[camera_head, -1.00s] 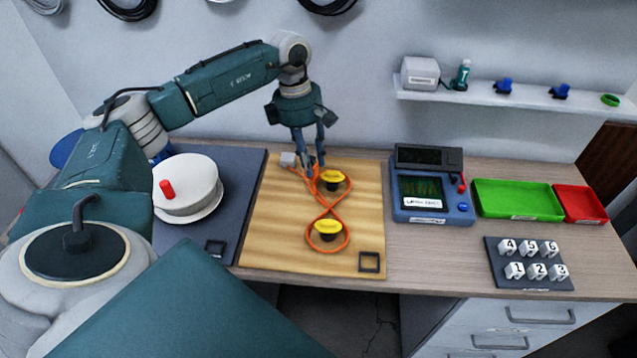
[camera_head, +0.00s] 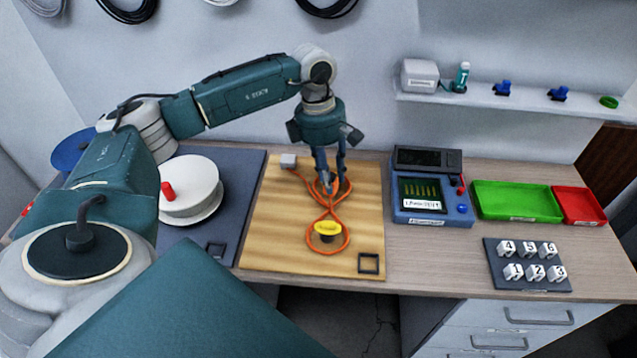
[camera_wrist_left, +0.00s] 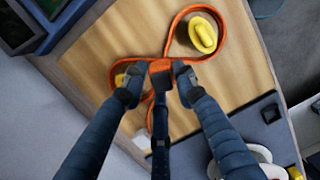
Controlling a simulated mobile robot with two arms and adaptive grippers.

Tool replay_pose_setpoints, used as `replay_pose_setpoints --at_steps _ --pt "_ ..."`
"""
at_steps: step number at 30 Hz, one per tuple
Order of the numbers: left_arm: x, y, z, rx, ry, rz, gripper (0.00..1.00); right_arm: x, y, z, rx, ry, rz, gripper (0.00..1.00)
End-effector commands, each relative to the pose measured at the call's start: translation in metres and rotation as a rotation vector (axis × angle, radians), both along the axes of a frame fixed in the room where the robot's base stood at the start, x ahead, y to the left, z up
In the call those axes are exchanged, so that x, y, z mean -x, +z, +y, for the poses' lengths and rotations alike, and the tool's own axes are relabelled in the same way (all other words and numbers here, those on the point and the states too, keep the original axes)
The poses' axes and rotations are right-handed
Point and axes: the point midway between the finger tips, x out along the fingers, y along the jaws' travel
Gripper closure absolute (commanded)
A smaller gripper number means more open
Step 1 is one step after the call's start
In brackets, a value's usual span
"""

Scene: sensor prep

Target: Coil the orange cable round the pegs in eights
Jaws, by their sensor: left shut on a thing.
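The orange cable (camera_head: 348,238) lies on the wooden board (camera_head: 275,230) in a figure eight, with a loop round the near yellow-capped peg (camera_head: 328,230). That peg and loop also show in the left wrist view (camera_wrist_left: 203,35). The far peg is hidden behind my left gripper (camera_head: 328,186) in the head view; a bit of its yellow cap (camera_wrist_left: 120,79) shows beside a finger in the wrist view. My left gripper is shut on the orange cable, low over the far peg. A grey connector block (camera_head: 288,160) sits at the board's back left. My right gripper is not in view.
A white spool (camera_head: 188,185) with a red knob stands on a dark mat left of the board. A blue meter (camera_head: 432,207) stands close to the right. Green (camera_head: 517,216) and red (camera_head: 580,218) trays lie beyond it. A small black square frame (camera_head: 369,263) marks the board's front right corner.

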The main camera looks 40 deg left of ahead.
Motion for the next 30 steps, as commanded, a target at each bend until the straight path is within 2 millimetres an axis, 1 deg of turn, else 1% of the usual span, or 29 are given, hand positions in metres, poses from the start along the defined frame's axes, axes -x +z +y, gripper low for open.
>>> replay_pose_setpoints --at_steps 5,8,22,30 --pt "0.0 0.001 0.0 0.001 0.0 0.0 1.0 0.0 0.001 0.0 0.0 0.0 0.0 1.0" --pt "-0.001 0.005 0.0 0.0 0.0 -0.001 1.0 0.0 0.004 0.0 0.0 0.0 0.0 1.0" --pt "0.0 0.05 0.0 0.001 -0.001 -0.002 1.0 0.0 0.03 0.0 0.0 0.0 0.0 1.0" --pt "0.0 0.051 0.0 0.001 -0.001 -0.001 1.0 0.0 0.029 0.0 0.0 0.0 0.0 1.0"
